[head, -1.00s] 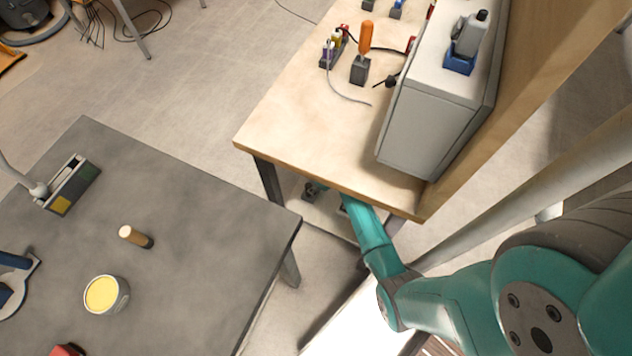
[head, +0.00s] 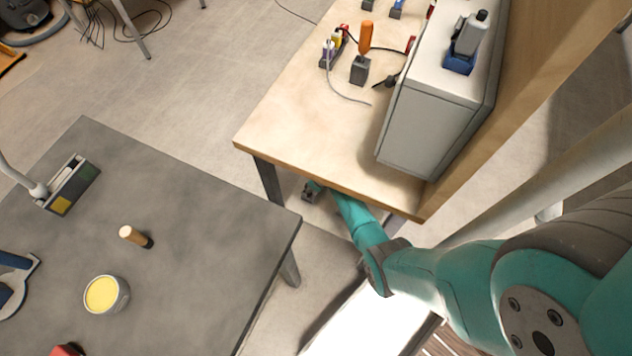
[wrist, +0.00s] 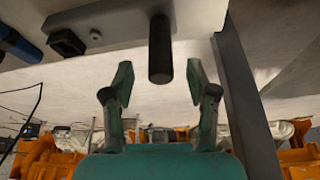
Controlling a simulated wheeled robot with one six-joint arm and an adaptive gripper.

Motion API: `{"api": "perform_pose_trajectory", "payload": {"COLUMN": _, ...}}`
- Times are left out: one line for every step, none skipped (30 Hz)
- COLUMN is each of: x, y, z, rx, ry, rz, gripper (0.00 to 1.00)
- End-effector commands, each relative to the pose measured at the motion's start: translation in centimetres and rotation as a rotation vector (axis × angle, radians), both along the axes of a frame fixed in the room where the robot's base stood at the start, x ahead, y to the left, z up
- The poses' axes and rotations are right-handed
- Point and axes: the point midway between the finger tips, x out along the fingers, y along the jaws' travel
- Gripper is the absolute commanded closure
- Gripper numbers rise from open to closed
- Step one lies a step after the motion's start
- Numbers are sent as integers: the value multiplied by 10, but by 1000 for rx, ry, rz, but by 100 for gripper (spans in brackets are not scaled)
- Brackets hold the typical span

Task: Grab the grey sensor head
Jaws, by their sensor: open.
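A grey device with a dark cap (head: 472,35), which may be the grey sensor head, stands in a blue holder (head: 459,65) on the grey cabinet in the head view. My gripper (wrist: 158,76) is open and empty in the wrist view, its teal fingers spread apart. A dark cylinder (wrist: 160,48) shows between and beyond the fingertips, not visibly touched; I cannot tell whether it is part of a sensor head. In the head view my forearm reaches low by the wooden table's front edge, well away from the cabinet top, and the table partly hides its end.
The wooden table (head: 300,125) carries the grey cabinet (head: 425,135) and small tools. A dark post (wrist: 243,95) stands close to the right of my fingers. The grey table (head: 190,215) on the left holds a yellow-topped can (head: 105,294). Floor between the tables is clear.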

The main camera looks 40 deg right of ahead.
Motion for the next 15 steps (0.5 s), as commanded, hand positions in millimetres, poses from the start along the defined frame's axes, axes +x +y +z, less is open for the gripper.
{"api": "perform_pose_trajectory", "payload": {"x": 3, "y": 1, "z": -5, "rx": 0, "ry": 1, "rz": 1, "gripper": 42}}
{"api": "perform_pose_trajectory", "payload": {"x": 4, "y": 2, "z": -8, "rx": 0, "ry": 1, "rz": 1, "gripper": 42}}
{"api": "perform_pose_trajectory", "payload": {"x": 6, "y": 2, "z": -12, "rx": 0, "ry": 1, "rz": 1, "gripper": 42}}
{"api": "perform_pose_trajectory", "payload": {"x": 7, "y": 2, "z": -14, "rx": 1, "ry": 0, "rz": 1, "gripper": 42}}
{"api": "perform_pose_trajectory", "payload": {"x": 8, "y": 2, "z": -17, "rx": 1, "ry": 0, "rz": 1, "gripper": 42}}
{"api": "perform_pose_trajectory", "payload": {"x": 9, "y": 2, "z": -20, "rx": 1, "ry": 1, "rz": 0, "gripper": 42}}
{"api": "perform_pose_trajectory", "payload": {"x": 10, "y": 2, "z": -21, "rx": 1, "ry": 0, "rz": 0, "gripper": 42}}
{"api": "perform_pose_trajectory", "payload": {"x": 10, "y": 2, "z": -23, "rx": 1, "ry": 0, "rz": 0, "gripper": 42}}
{"api": "perform_pose_trajectory", "payload": {"x": 11, "y": 3, "z": -24, "rx": 0, "ry": -1, "rz": 0, "gripper": 42}}
{"api": "perform_pose_trajectory", "payload": {"x": 11, "y": 3, "z": -25, "rx": 0, "ry": 0, "rz": -1, "gripper": 42}}
{"api": "perform_pose_trajectory", "payload": {"x": 11, "y": 3, "z": -26, "rx": 1, "ry": 0, "rz": -1, "gripper": 42}}
{"api": "perform_pose_trajectory", "payload": {"x": 11, "y": 3, "z": -27, "rx": 0, "ry": 0, "rz": -1, "gripper": 42}}
{"api": "perform_pose_trajectory", "payload": {"x": 11, "y": 3, "z": -27, "rx": 1, "ry": -1, "rz": -1, "gripper": 42}}
{"api": "perform_pose_trajectory", "payload": {"x": 12, "y": 3, "z": -27, "rx": 0, "ry": -1, "rz": 0, "gripper": 42}}
{"api": "perform_pose_trajectory", "payload": {"x": 12, "y": 3, "z": -27, "rx": 0, "ry": -1, "rz": 0, "gripper": 42}}
